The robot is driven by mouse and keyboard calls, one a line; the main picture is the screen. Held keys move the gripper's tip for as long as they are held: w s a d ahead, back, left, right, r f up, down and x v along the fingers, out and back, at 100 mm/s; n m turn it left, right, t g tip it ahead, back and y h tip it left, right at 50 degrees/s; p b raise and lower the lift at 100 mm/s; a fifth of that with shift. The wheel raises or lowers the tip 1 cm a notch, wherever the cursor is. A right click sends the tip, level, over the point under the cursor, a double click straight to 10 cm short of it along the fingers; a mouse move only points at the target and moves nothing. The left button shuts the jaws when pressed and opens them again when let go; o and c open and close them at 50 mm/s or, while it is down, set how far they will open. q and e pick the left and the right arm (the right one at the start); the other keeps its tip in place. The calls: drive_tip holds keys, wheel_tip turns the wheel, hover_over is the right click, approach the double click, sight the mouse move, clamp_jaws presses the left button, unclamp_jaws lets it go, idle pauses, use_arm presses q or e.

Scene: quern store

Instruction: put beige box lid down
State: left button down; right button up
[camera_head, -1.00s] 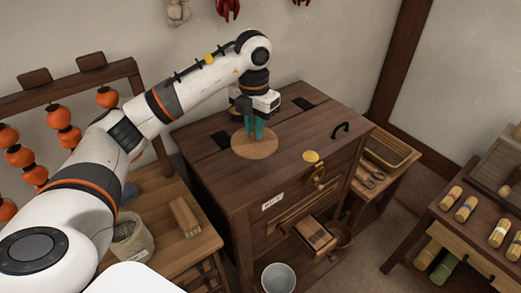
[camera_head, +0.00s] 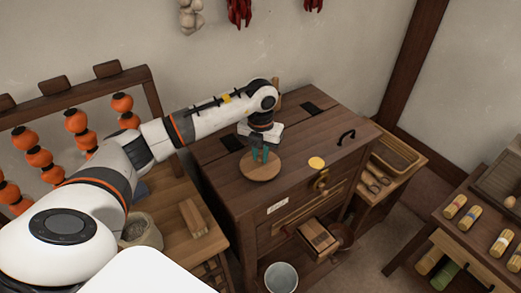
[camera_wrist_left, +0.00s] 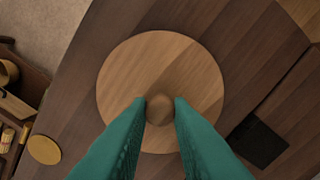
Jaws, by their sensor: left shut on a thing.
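The beige box lid is a round, light wooden disc (camera_head: 258,172) with a round knob. In the head view it is over the top of the dark wooden chest, near its front left part. My left gripper (camera_head: 260,156), with teal fingers, points down and is shut on the lid's knob. In the left wrist view the knob (camera_wrist_left: 159,109) sits between the fingertips, with the lid (camera_wrist_left: 160,60) flat beneath. I cannot tell whether the lid touches the chest top. My right gripper is not in view.
The chest top (camera_head: 300,145) carries a black handle (camera_head: 346,136) and a yellow disc (camera_head: 316,163) at the front edge. An upright wooden piece (camera_head: 277,92) stands behind my wrist. A side table (camera_head: 175,240) holds a wooden block (camera_head: 193,217). A grey bucket (camera_head: 281,278) stands below.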

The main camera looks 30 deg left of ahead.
sight(261, 156)
use_arm(q)
drive_tip(key=shift+f, duration=0.15)
drive_tip(key=shift+f, duration=0.15)
drive_tip(key=c, duration=1.3)
unclamp_jaws()
drive_tip(key=shift+r, duration=0.45)
wheel_tip(261, 156, up, 12)
drive_tip(key=b, duration=0.4)
drive_tip(key=shift+f, duration=0.2)
